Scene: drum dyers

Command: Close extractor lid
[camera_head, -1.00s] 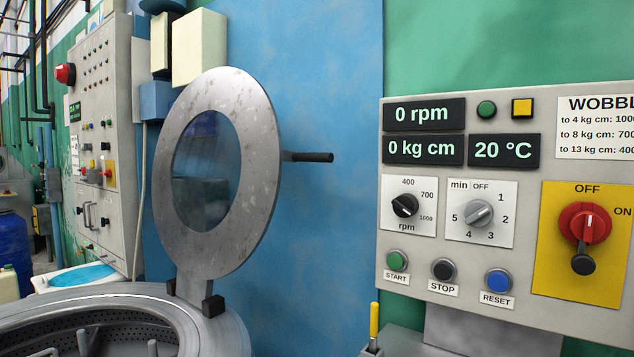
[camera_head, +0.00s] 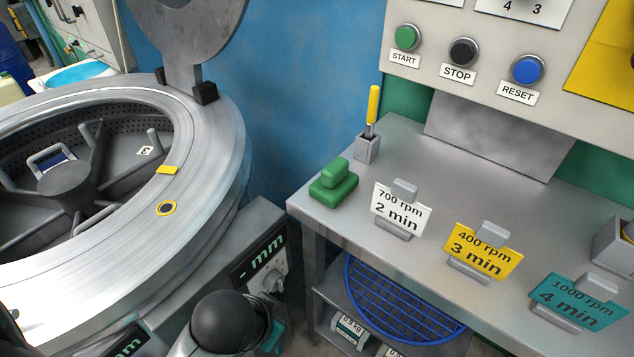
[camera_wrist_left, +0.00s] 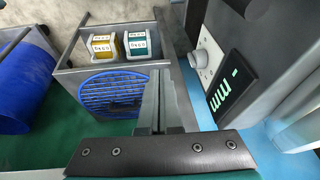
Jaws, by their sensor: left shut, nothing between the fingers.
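The extractor lid (camera_head: 188,38) is a grey metal ring standing upright, open, on its hinge at the back right of the extractor rim (camera_head: 215,170). Only its lower part shows; its window and handle are mostly or wholly out of frame. The drum below is uncovered. My left gripper (camera_wrist_left: 165,78) shows in the left wrist view, its grey fingers shut and empty, pointing down past the extractor's side and apart from the lid. An arm part of mine (camera_head: 222,322) shows at the bottom of the head view. My right gripper is not in view.
A drum weight cage (camera_head: 52,160) sits inside the drum. To the right stands a metal bench (camera_head: 345,222) with green blocks (camera_head: 334,182), a yellow-handled tool (camera_head: 373,105) and rpm cards. A blue round rack (camera_head: 395,300) lies on the shelf below. The control panel (camera_head: 540,105) is behind.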

